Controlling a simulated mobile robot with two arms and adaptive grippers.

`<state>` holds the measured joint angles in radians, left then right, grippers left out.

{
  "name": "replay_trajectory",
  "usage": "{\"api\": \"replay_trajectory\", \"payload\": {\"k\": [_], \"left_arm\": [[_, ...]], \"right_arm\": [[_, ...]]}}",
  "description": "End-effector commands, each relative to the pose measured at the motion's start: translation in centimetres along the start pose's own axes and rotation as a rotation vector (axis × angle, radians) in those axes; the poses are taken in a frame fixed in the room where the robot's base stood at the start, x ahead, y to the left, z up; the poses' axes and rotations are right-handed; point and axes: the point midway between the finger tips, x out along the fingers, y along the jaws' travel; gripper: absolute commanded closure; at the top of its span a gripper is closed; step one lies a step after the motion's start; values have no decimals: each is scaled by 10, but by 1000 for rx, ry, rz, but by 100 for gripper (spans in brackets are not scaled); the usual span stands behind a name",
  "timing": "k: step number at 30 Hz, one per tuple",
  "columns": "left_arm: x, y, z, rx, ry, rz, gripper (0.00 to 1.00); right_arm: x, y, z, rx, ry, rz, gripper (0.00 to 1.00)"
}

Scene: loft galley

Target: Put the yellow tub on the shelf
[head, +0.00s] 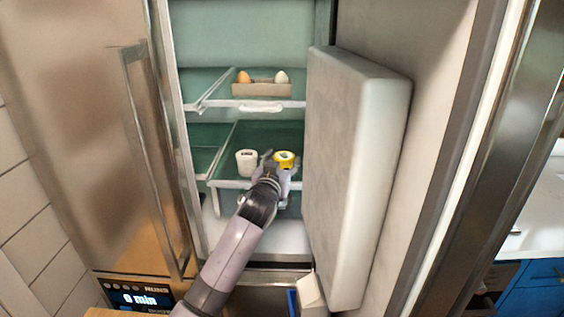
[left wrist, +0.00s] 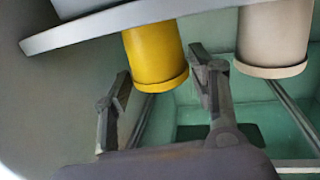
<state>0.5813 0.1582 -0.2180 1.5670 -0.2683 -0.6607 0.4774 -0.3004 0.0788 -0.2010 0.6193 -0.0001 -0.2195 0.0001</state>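The yellow tub (head: 284,159) stands on the lower glass shelf (head: 262,140) inside the open fridge, near the shelf's front edge. My left gripper (head: 275,166) reaches in from the front and is right at the tub, partly covering it. In the left wrist view, which looks upside down, the yellow tub (left wrist: 156,55) rests against the pale shelf edge (left wrist: 110,25). The left gripper's two fingers (left wrist: 162,92) are spread, one to each side of the tub's lid end, with no clear grip on it. My right gripper is in neither view.
A white tub (head: 246,162) stands left of the yellow one; a pale tub also shows in the wrist view (left wrist: 273,38). An egg carton (head: 262,89) sits on the shelf above. The thick open door (head: 355,170) bounds the right side.

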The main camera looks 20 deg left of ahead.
Motion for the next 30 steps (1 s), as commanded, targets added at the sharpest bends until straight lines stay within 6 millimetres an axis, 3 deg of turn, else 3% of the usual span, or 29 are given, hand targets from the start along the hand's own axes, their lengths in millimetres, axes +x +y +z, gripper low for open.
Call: {"api": "replay_trajectory", "payload": {"k": [6, 17, 23, 30], "left_arm": [[0, 0, 0, 0, 0, 0, 31], [-2, 0, -2, 0, 0, 0, 31], [-23, 0, -1, 0, 2, 1, 31], [-67, 0, 0, -1, 2, 1, 31]], "right_arm": [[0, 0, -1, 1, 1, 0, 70], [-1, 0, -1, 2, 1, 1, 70], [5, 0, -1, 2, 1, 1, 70], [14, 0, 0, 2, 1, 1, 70]]}}
